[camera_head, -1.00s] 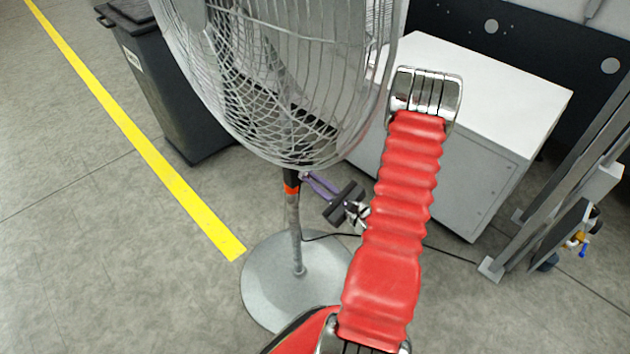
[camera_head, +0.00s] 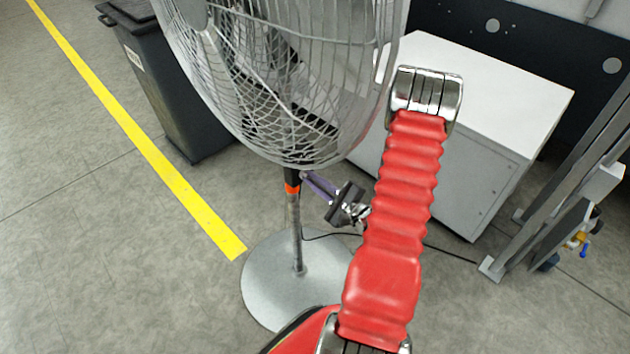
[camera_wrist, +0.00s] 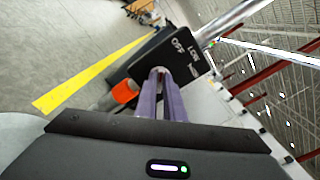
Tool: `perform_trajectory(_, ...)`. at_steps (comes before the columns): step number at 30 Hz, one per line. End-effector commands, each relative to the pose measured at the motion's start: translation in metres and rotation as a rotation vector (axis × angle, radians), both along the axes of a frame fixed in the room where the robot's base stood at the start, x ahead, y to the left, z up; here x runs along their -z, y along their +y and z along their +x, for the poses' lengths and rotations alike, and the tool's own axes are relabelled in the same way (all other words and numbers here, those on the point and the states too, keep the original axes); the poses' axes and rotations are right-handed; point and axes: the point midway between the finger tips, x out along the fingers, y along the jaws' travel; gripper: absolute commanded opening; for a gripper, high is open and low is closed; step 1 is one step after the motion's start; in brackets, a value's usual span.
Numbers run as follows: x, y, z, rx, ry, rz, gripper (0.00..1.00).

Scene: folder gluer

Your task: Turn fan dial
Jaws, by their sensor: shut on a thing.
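The pedestal fan has a large wire cage (camera_head: 290,90) on a grey pole (camera_head: 297,225) with a round base (camera_head: 290,285). In the wrist view its black control box (camera_wrist: 190,62) carries the white words OFF and LOW. My gripper (camera_head: 308,178) reaches the pole's top from the right, just above the orange collar (camera_head: 292,188). In the wrist view the two purple fingers of my gripper (camera_wrist: 160,78) are close together at the face of the box. They are shut on the fan dial, which is mostly hidden between the fingertips.
A white cabinet (camera_head: 500,95) stands behind my red arm. A dark bin (camera_head: 165,90) stands at the left beside a yellow floor line (camera_head: 140,135). A black cable (camera_head: 450,255) runs over the floor. The floor at left is clear.

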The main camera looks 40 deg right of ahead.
Motion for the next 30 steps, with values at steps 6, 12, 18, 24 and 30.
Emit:
perform_trajectory(6, 0.003, 0.001, -0.001, -0.001, 0.009, 0.004, 0.13)
perform_trajectory(12, 0.002, 0.001, -0.001, -0.001, 0.005, 0.003, 0.27)
perform_trajectory(18, 0.001, 0.001, 0.000, -0.001, 0.003, 0.002, 0.27)
perform_trajectory(24, 0.001, 0.000, -0.006, 0.000, 0.003, 0.002, 0.27)
perform_trajectory(30, 0.001, -0.001, -0.024, 0.003, 0.003, 0.003, 0.27)
